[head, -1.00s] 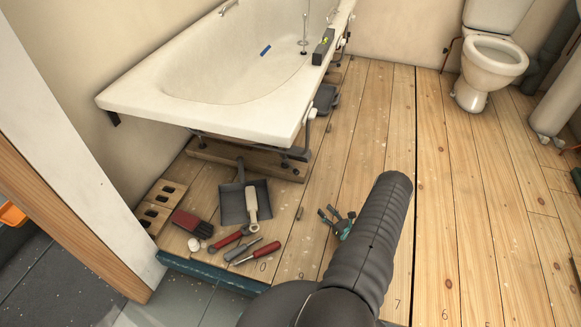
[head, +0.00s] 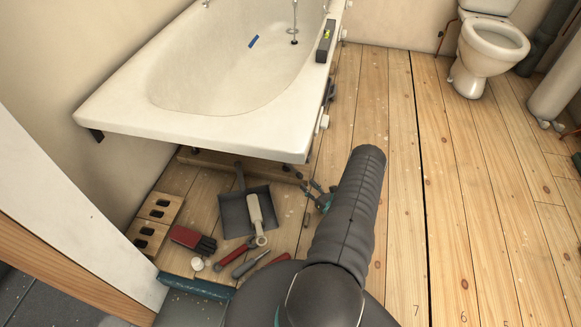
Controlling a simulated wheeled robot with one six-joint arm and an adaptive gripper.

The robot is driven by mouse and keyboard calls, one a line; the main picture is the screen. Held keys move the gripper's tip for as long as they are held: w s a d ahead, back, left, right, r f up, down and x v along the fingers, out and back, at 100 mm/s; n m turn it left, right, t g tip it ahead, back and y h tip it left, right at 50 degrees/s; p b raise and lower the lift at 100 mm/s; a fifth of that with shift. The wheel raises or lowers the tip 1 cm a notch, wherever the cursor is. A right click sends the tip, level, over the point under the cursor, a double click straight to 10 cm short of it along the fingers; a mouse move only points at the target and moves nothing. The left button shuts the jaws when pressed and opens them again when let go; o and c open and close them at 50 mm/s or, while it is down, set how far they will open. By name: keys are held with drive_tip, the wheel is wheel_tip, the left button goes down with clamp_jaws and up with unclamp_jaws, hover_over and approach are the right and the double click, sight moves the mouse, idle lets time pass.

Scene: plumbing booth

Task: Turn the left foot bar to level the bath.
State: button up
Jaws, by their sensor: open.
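The white bath (head: 190,125) stands along the left wall, its near end facing me. A dark spirit level (head: 325,42) with a yellow-green vial lies on its right rim; the bubble is too small to read. A white-ended fitting (head: 323,122) shows at the bath's right side near the front corner, and a dark foot (head: 287,167) shows below the near edge. I cannot tell which part is the left foot bar. My gripper (head: 319,186), teal and black, is open and empty above the floorboards, right of the dustpan and apart from the bath. My arm partly hides it.
A dustpan (head: 250,208) with a pale-handled brush, several hand tools (head: 245,262), a red brush (head: 192,239) and bricks (head: 156,220) lie before the bath. A white partition (head: 75,215) stands at left. A toilet (head: 488,50) stands back right. Floorboards (head: 450,170) at right are mostly clear.

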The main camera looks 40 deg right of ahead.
sight(297, 173)
drive_tip(key=w, duration=1.1)
drive_tip(key=shift+w+d, duration=0.2)
drive_tip(key=shift+w, duration=0.05)
clamp_jaws()
